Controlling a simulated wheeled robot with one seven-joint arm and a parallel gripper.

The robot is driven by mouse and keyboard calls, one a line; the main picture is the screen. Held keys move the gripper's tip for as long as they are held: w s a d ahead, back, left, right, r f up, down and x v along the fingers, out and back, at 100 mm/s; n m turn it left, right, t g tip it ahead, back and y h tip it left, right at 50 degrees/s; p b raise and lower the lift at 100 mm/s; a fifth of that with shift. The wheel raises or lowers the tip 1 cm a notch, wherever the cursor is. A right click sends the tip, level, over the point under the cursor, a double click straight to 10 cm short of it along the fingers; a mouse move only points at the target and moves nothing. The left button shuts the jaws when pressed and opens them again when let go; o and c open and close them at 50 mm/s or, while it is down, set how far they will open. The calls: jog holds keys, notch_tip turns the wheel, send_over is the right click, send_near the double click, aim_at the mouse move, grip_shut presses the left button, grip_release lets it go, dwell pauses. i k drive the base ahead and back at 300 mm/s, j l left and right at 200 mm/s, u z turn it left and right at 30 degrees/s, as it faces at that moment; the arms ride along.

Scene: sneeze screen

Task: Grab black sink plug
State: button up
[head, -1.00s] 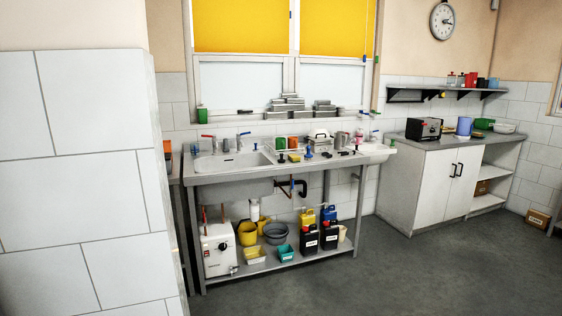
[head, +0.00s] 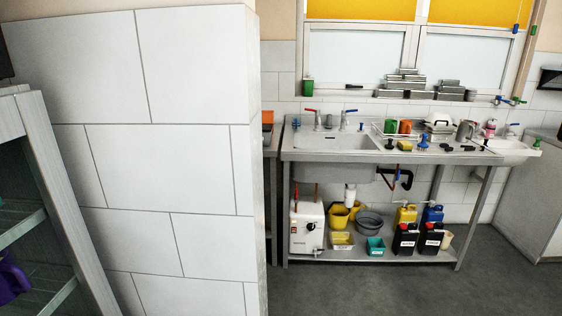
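The steel sink unit (head: 340,157) stands right of the tiled wall, with its basin (head: 346,142) at the left and a draining side at the right. Several small black items lie on the draining side: one near the basin's right edge (head: 389,144), one further right (head: 447,148) and one near the right end (head: 468,148). They are too small to tell which is the black sink plug. My gripper is not in view.
A tiled wall block (head: 190,160) fills the left and middle-left foreground, with a shelf unit (head: 62,190) at far left. Black bottles (head: 405,240) and a white boiler (head: 307,228) stand on the unit's lower shelf. Grey floor (head: 420,285) in front is clear.

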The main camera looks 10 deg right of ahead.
aim_at(389, 146)
jog(key=i+l+z, duration=0.3)
jog(key=i, duration=0.55)
jog(key=i+z, duration=0.35)
jog(key=i, duration=0.45)
